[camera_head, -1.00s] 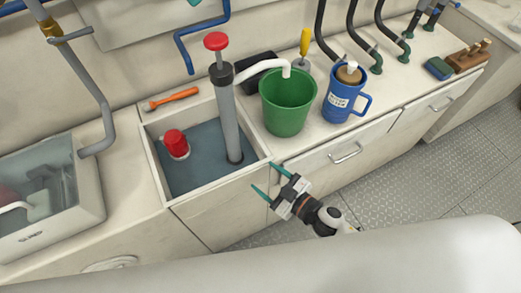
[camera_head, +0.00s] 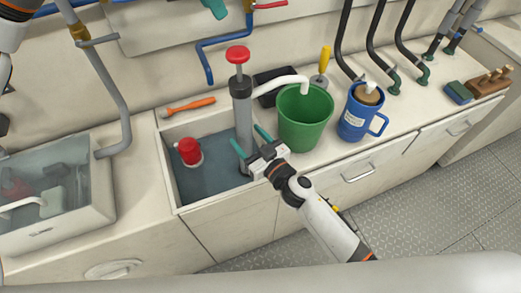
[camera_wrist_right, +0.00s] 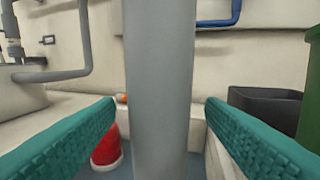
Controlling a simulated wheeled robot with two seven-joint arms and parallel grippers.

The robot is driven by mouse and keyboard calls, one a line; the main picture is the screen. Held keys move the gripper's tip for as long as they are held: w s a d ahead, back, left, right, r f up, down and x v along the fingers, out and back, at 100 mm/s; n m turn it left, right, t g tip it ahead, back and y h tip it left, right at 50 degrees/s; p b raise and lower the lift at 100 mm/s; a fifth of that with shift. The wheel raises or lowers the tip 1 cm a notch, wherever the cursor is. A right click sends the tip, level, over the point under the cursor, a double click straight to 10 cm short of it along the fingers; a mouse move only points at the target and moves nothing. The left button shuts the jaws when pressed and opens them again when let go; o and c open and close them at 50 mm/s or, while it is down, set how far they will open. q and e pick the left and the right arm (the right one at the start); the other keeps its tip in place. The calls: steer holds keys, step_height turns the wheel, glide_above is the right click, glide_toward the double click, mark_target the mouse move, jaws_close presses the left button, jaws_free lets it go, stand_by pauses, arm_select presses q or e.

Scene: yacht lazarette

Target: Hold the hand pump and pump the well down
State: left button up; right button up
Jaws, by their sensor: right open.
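The hand pump has a grey barrel (camera_head: 243,112), a black collar and a red knob (camera_head: 238,55) on top. It stands upright in the open well (camera_head: 176,197), which holds dark water. Its white spout runs right to the green bucket (camera_head: 305,122). My right gripper (camera_head: 250,140) is open at the barrel's lower part. In the right wrist view the barrel (camera_wrist_right: 159,85) stands between the two teal fingers, with a gap on each side. Part of my left arm shows at the top left; its gripper fingers are not visible.
A red cylinder (camera_head: 188,151) stands in the well. An orange-handled tool (camera_head: 188,106) lies behind it. Right of the bucket are a blue jug (camera_head: 356,116), a yellow-handled tool (camera_head: 324,62) and black hoses (camera_head: 378,62). A clear-sided box (camera_head: 62,212) is at left.

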steer(key=shift+x, duration=0.95)
